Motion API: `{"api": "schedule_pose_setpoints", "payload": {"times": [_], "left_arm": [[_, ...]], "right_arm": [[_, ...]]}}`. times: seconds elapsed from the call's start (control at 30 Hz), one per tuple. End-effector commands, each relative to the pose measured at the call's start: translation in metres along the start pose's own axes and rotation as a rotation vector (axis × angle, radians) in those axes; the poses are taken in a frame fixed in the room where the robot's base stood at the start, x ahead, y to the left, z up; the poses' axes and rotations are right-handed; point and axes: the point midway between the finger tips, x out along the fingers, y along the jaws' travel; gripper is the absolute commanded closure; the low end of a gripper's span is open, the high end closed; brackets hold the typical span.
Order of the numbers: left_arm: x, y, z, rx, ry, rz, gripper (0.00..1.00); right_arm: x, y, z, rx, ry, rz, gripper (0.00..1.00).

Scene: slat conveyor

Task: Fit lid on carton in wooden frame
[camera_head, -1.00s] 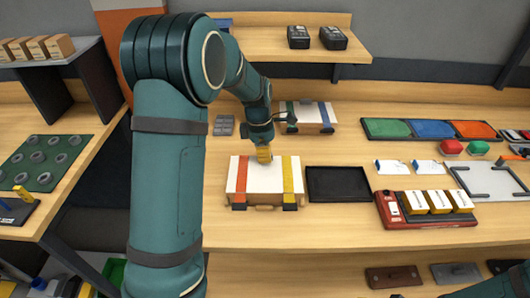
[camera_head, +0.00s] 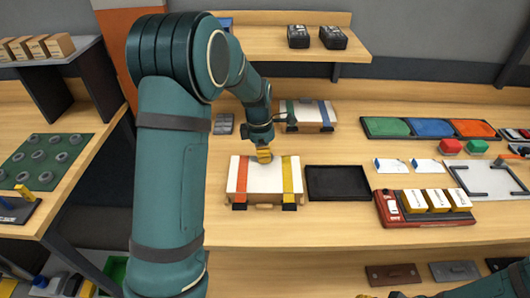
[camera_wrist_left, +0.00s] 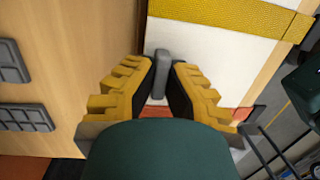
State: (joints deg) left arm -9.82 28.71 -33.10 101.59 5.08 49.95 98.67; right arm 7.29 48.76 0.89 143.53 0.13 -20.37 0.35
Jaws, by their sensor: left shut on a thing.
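The white lid (camera_head: 265,172) has an orange strap and a yellow strap and sits over a wooden carton (camera_head: 265,205), whose front side shows below it in the head view. It looks roughly level; I cannot tell whether it is fully seated. My left gripper (camera_head: 264,155) is at the middle of its far edge. In the left wrist view, the yellow fingers of my left gripper (camera_wrist_left: 163,85) are shut on a grey upright tab (camera_wrist_left: 161,70) at the edge of the white lid (camera_wrist_left: 215,60).
An empty black tray (camera_head: 338,183) lies right of the carton. A second strapped case (camera_head: 310,114) stands behind. A red holder (camera_head: 428,222) with yellow-white boxes and coloured trays (camera_head: 430,129) are farther right. Bare bench lies in front of the carton.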

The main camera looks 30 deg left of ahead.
Motion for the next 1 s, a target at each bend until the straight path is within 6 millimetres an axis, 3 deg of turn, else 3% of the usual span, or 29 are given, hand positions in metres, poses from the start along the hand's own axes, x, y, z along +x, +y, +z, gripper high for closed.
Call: {"api": "schedule_pose_setpoints", "payload": {"times": [1.0], "left_arm": [[0.0024,0.0003,-0.0004,-0.001,0.000,0.000,1.00]], "right_arm": [[-0.0051,-0.0019,-0.0005,0.000,0.000,0.000,0.53]]}}
